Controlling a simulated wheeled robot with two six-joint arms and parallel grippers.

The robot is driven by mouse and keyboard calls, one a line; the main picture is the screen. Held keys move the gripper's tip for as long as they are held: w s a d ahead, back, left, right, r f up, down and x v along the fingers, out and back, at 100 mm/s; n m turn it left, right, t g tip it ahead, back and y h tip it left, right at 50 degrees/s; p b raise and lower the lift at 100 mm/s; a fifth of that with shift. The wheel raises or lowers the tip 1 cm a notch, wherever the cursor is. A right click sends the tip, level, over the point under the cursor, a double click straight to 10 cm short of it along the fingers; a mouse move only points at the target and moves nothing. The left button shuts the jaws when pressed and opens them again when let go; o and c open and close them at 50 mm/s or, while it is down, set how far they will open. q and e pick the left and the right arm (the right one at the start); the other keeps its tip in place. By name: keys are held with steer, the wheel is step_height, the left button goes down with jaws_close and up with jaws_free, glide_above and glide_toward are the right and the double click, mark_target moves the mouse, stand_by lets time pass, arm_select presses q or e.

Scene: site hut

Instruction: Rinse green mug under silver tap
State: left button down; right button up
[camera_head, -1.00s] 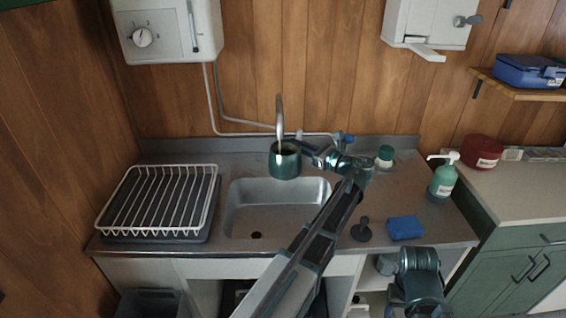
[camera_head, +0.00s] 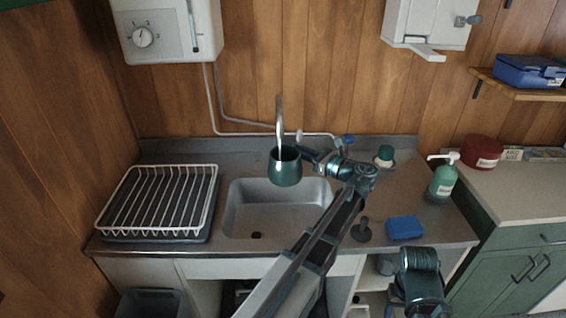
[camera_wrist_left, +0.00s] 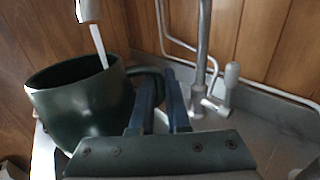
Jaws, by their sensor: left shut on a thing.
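The green mug (camera_head: 286,170) is upright in the air above the back part of the sink basin (camera_head: 245,215). My left gripper (camera_head: 312,156) is shut on its handle, at the mug's right side. The silver tap (camera_head: 279,112) curves over the mug. In the left wrist view, the tap's spout (camera_wrist_left: 88,10) is above the open mug (camera_wrist_left: 85,110), and a pale stream of water (camera_wrist_left: 98,45) runs from it into the mug. My left gripper's fingers (camera_wrist_left: 163,85) are at the handle there. The mug's inside bottom is hidden.
A white dish rack (camera_head: 160,200) stands left of the sink. A dark plug (camera_head: 362,230), blue sponge (camera_head: 404,228), green soap bottle (camera_head: 443,180) and green-topped item (camera_head: 385,153) are on the right. The water heater (camera_head: 168,30) hangs above left.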

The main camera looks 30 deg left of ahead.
mark_target(294, 155)
arm_select(q)
steer(key=shift+s+d, duration=0.85)
steer(key=shift+d, duration=0.2)
steer(key=shift+s+d, duration=0.85)
steer(key=shift+d, duration=0.15)
steer(key=shift+r, duration=0.1)
arm_select(e)
steer(key=shift+r, duration=0.1)
arm_select(q)
steer(key=s+d+r+p, duration=0.3)
steer(key=r+p, duration=0.1)
steer(key=shift+s+d, duration=0.15)
steer(key=shift+d, duration=0.2)
arm_select(e)
step_height(294, 155, up, 4)
steer(key=shift+f, duration=0.1)
arm_select(q)
steer(key=shift+f, duration=0.1)
arm_select(e)
steer(key=shift+c, duration=0.2)
